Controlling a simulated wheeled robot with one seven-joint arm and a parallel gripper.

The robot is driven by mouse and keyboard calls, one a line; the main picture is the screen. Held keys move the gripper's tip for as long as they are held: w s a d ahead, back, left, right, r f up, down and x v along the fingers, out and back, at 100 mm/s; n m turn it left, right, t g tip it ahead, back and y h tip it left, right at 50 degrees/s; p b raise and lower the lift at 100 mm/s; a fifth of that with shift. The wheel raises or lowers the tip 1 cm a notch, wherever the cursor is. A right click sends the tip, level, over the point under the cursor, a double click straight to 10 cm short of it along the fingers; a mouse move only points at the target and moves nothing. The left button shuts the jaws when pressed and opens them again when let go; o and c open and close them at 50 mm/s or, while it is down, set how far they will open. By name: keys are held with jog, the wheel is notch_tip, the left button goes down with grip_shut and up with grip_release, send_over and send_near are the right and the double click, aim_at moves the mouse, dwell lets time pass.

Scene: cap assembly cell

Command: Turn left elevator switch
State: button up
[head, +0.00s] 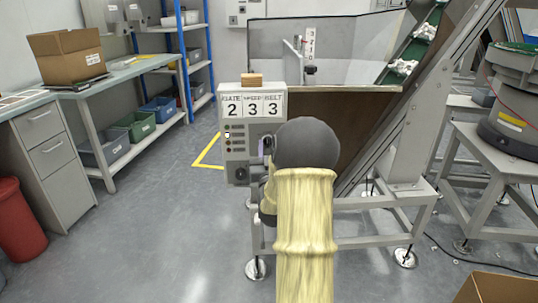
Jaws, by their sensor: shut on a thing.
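The grey control box (237,136) stands on the front of the machine frame in the head view. Its top shows the labels GATE, a blurred middle word and BELT above the digits 2, 3, 3. A column of small round lights or buttons and a dark round knob (240,174) show on its left part. My arm, in a pale yellow sleeve with a dark grey joint, reaches to the box's right part. My gripper (265,147) is at that face, mostly hidden by my arm. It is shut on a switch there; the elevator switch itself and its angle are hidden.
A small tan block (252,79) lies on top of the box. The hopper (350,112) and green inclined conveyor (421,32) with white pieces are behind. A workbench (130,70) and shelves stand left. A cardboard box (490,290) is at lower right.

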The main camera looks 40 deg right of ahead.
jog(key=m+g+h+b, duration=0.1)
jog(key=m, duration=0.2)
jog(key=m+g+h+b, duration=0.1)
jog(key=m, duration=0.3)
jog(key=shift+w+a+f+g, duration=0.1)
jog(key=shift+a+g, duration=0.05)
jog(key=shift+g, duration=0.15)
jog(key=m+g+h, duration=0.1)
jog(key=m, duration=0.2)
jog(key=m+g+b, duration=0.1)
jog(key=m+g, duration=0.1)
jog(key=m, duration=0.1)
jog(key=shift+w+a+h, duration=0.1)
jog(key=shift+h, duration=0.3)
jog(key=o, duration=1)
jog(key=shift+r, duration=0.2)
jog(key=b+v, duration=0.3)
jog(key=v, duration=1.4)
jog(key=shift+s, duration=0.2)
